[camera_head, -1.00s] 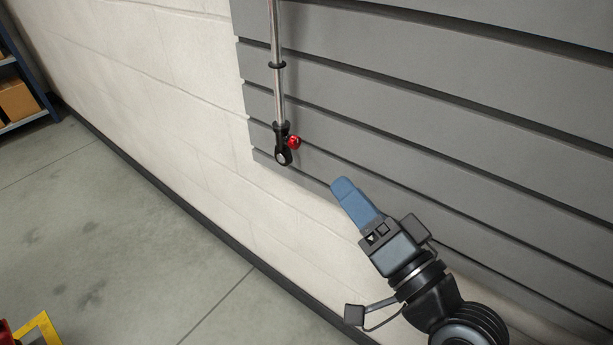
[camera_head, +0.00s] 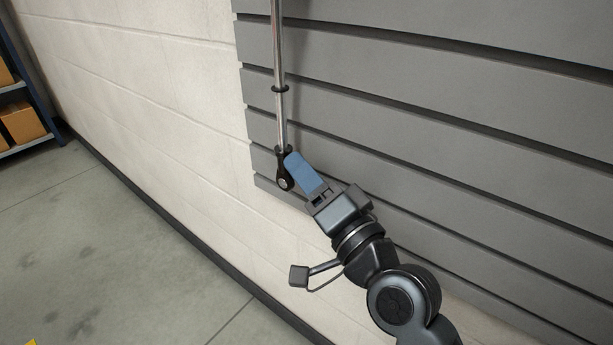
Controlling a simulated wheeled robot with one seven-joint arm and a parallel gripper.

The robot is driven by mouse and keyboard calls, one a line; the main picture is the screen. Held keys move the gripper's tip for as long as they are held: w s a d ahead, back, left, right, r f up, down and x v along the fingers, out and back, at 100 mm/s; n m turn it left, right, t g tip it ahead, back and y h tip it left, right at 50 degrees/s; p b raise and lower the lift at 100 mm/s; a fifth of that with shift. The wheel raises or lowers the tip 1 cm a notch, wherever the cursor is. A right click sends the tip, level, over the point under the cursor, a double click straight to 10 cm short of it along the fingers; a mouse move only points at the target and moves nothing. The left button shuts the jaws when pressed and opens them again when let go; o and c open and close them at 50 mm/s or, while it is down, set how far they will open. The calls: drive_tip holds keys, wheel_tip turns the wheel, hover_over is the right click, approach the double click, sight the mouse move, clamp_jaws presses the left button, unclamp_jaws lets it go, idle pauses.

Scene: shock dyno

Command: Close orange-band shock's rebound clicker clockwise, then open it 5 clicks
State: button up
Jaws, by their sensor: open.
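A shock hangs vertically against the grey slatted wall panel, its silver shaft (camera_head: 279,60) running down to a black lower eye end (camera_head: 284,172). A dark ring (camera_head: 280,89) sits on the shaft. My gripper (camera_head: 296,162) is at the right side of the lower end, its blue fingers pointing up and left. The red clicker knob is hidden behind or between the fingers, and I cannot tell whether they touch it. The jaws are open. The upper shock body and any orange band are outside the view.
The grey slatted panel (camera_head: 420,100) fills the right side, close behind my gripper. A pale block wall (camera_head: 150,110) lies left of it. Blue shelving with cardboard boxes (camera_head: 22,122) stands at the far left.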

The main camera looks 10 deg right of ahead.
clamp_jaws()
idle(0.5)
drive_tip(key=shift+r+p, duration=0.2)
drive_tip(key=shift+p, duration=0.45)
drive_tip(key=shift+w+r+m+g+h+p, duration=0.2)
drive_tip(key=shift+m+g+p, duration=0.85)
drive_tip(key=shift+m+p, duration=2.95)
drive_tip(key=shift+s+r+m+g+h+p, duration=0.2)
drive_tip(key=shift+m+g+p, duration=0.9)
drive_tip(key=shift+p, duration=5.65)
drive_tip(key=shift+w+m+g+h+p, duration=0.2)
drive_tip(key=shift+m+g+p, duration=0.75)
drive_tip(key=shift+m+p, duration=3.1)
drive_tip(key=n+p, duration=0.2)
drive_tip(key=shift+s+d+n+p, duration=0.1)
drive_tip(key=shift+n+p, duration=0.15)
drive_tip(key=shift+p, duration=0.15)
